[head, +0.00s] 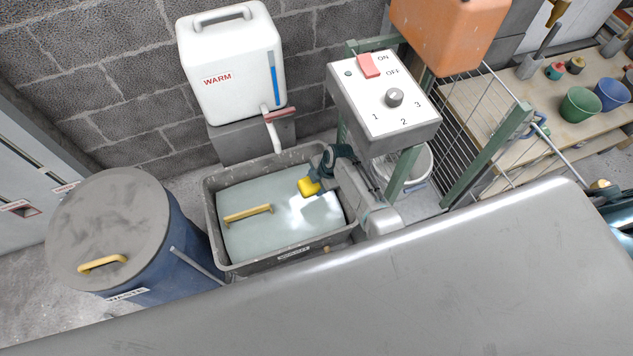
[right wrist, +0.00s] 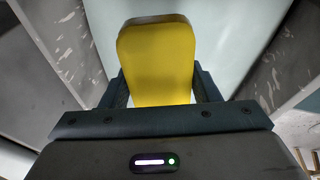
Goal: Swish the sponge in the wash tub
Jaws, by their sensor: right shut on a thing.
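The grey wash tub (head: 211,232) stands on the floor below the white tank. A pale, shiny flat surface (head: 285,222) fills its opening, with a tan bar handle (head: 248,214) on it. I cannot tell whether this is a lid or water. My right gripper (head: 318,182) is shut on the yellow sponge (head: 308,187) over the tub's right part. In the right wrist view the sponge (right wrist: 157,60) sticks out between the fingers, with the pale surface beyond it. I cannot tell whether it touches that surface. My left gripper is not in view.
A white tank (head: 230,65) marked WARM has a spout over the tub's back. A control box (head: 385,90) stands at right. A blue waste bin (head: 185,235) with a grey lid stands left. A bench at right holds green and blue pots (head: 580,105). A grey surface fills the foreground.

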